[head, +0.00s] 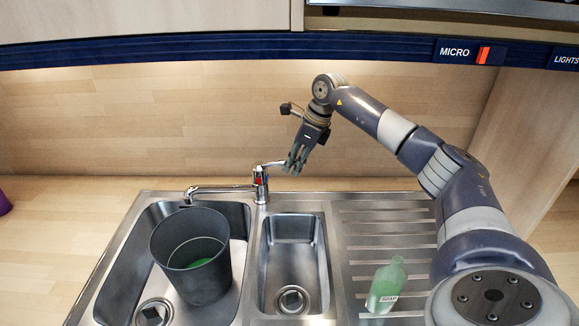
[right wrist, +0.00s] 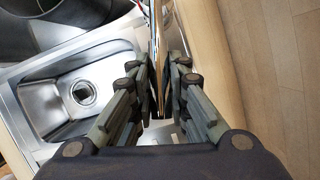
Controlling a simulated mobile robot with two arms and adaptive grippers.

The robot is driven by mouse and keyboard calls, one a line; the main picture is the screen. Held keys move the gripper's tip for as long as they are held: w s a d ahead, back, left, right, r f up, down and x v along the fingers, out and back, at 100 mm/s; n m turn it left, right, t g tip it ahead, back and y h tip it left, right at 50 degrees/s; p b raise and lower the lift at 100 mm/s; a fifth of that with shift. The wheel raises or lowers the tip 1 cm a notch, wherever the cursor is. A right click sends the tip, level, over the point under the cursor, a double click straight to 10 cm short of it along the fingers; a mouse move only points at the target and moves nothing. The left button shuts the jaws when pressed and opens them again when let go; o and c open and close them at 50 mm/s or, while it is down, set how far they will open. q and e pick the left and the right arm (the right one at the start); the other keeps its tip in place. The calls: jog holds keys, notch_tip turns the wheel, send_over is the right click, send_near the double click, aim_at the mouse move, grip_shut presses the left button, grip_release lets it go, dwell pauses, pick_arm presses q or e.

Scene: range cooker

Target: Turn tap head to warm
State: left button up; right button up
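The chrome tap (head: 260,186) stands behind the sink, with its spout reaching left over the large basin. Its tap head (head: 273,164) is a lever pointing right, with a small red mark near its base. My right gripper (head: 294,163) comes down to the lever's right end. In the right wrist view, my right gripper's fingers (right wrist: 162,75) are close together, with the thin lever (right wrist: 155,38) between them; they look shut on it, though the fingers partly hide the contact. My left gripper is out of view.
A dark grey pot (head: 162,250) stands in the large left basin. The small basin (head: 293,262) is empty. A green soap bottle (head: 386,287) is on the ribbed drainer (head: 375,222). A wooden wall (head: 180,115) rises close behind the tap, with cupboards overhead.

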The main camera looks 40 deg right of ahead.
jog(key=shift+s+a, duration=0.1)
jog(key=shift+a, duration=0.05)
jog(key=shift+o, duration=0.6)
jog(key=shift+s+a+f, duration=0.1)
jog(key=shift+s+a, duration=0.25)
jog(key=shift+a, duration=0.3)
jog(key=shift+o, duration=0.7)
jog(key=shift+s+a+f, duration=0.1)
jog(key=shift+s+a, duration=0.15)
jog(key=shift+a, duration=0.2)
jog(key=shift+o, duration=0.2)
jog(key=shift+a, duration=0.2)
